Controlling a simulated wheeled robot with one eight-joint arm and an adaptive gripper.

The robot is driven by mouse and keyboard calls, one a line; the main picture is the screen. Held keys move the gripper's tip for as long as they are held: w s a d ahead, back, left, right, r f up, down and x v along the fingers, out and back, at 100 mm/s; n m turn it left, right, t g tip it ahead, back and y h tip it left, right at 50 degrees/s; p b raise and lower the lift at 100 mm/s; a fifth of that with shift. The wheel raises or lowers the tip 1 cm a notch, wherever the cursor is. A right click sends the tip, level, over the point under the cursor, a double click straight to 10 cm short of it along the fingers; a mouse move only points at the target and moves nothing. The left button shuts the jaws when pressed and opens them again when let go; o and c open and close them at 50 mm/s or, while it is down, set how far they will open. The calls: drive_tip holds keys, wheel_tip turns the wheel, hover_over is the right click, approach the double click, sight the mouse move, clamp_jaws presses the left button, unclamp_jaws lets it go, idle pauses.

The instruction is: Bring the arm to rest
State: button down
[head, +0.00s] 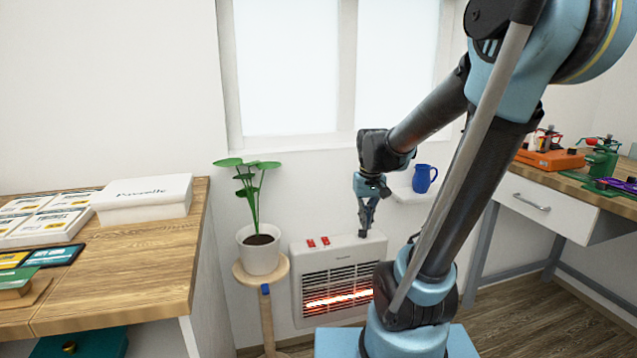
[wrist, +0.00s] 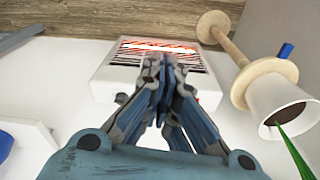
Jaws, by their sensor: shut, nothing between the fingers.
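My gripper (head: 364,232) hangs pointing down from my bent arm in the head view, in front of the wall and over the top of a white heater (head: 325,262). In the wrist view my gripper (wrist: 163,68) has its fingers together with nothing between them. The heater also shows in the wrist view (wrist: 110,88), beyond the fingertips, which cover part of it. I cannot tell whether the fingertips touch it. The heater's bars glow orange, and two red switches sit on its top.
A potted plant (head: 259,252) stands on a round wooden stand (head: 270,274) left of the heater. A blue mug (head: 424,179) is on a small white shelf (head: 408,196). A wooden desk (head: 150,262) with boxes is at left, a workbench (head: 575,183) at right.

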drive_tip(key=s+d+f, duration=0.2)
drive_tip(key=s, duration=0.5)
drive_tip(key=s+d+f+m+t, duration=0.1)
drive_tip(key=s+d+f, duration=0.1)
drive_tip(key=s, duration=0.6)
drive_tip(key=shift+d+f, duration=0.3)
drive_tip(key=shift+d, duration=0.05)
drive_tip(key=shift+s, duration=0.1)
drive_tip(key=shift+w+f, duration=0.2)
drive_tip(key=shift+w, duration=0.25)
